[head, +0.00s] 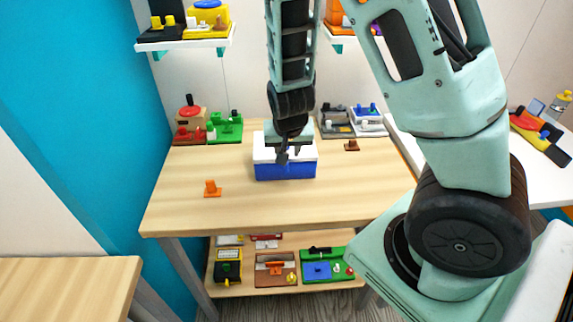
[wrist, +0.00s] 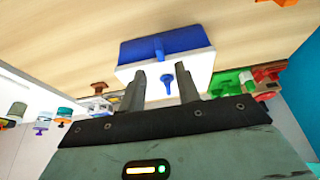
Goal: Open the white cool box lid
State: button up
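The cool box has a blue body (head: 290,172) and a white lid (head: 307,150), which lies shut on it. It stands on the wooden table, towards the back. In the wrist view, which is turned over, the blue body (wrist: 190,42) shows a blue piece on its front, and the white lid (wrist: 203,66) carries a small blue knob (wrist: 167,86). My gripper (head: 282,158) is over the lid, pointing down. In the wrist view the gripper fingers (wrist: 161,76) are apart, with the knob between them in the picture and nothing held. Whether they touch the lid is unclear.
The wooden table (head: 240,210) is clear in front of the box. An orange piece (head: 211,188) lies at front left, a brown piece (head: 351,146) right of the box. Green (head: 226,128) and grey (head: 335,122) items stand behind. A lower shelf (head: 240,289) holds several items.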

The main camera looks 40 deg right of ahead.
jog(key=x, duration=0.6)
jog(key=shift+w+f, duration=0.1)
jog(key=shift+f, duration=0.15)
grip_shut()
